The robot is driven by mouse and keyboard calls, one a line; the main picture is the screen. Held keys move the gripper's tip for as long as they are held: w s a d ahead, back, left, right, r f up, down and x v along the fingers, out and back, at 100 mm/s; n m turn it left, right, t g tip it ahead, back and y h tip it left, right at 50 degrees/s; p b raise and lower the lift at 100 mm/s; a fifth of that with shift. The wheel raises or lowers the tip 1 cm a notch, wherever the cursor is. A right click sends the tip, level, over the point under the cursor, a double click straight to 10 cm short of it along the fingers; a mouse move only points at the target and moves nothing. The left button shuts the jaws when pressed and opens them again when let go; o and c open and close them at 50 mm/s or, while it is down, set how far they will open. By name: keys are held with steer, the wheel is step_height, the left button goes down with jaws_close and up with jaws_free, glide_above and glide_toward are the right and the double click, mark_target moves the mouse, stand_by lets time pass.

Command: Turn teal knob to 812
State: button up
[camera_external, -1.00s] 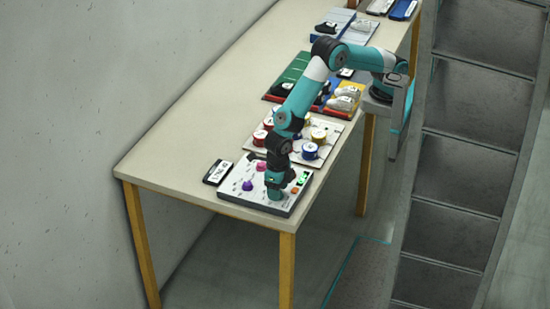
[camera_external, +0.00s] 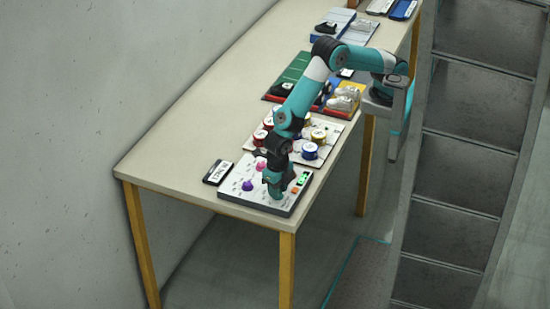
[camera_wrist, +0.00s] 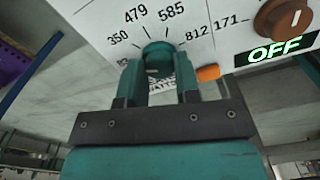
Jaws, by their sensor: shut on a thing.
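The teal knob (camera_wrist: 157,48) shows at the top middle of the wrist view, on a white panel (camera_wrist: 100,15) with dial marks around it. The readable numbers are 350, 479, 585 and 812 (camera_wrist: 195,36), with 812 on the right; one at the far left is partly hidden. My gripper (camera_wrist: 160,72) is shut on the teal knob, a finger on each side. I cannot tell which mark the knob points at. In the external view my gripper (camera_external: 272,190) points down at the panel (camera_external: 238,199) near the table's front edge and hides the knob.
A brown-orange knob (camera_wrist: 284,18) with a green OFF display (camera_wrist: 281,50) and an orange block (camera_wrist: 208,73) sit to the right. A purple knob (camera_external: 247,185) and a pink knob (camera_external: 261,166) share the panel. A board with round pieces (camera_external: 310,151) lies behind.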

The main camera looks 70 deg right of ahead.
steer(key=m, duration=0.7)
steer(key=shift+b, duration=0.35)
steer(key=m, duration=1.4)
steer(key=shift+m+b, duration=0.3)
steer(key=shift+m, duration=0.1)
steer(key=m, duration=0.7)
steer(key=o, duration=0.9)
steer(key=shift+o, duration=0.2)
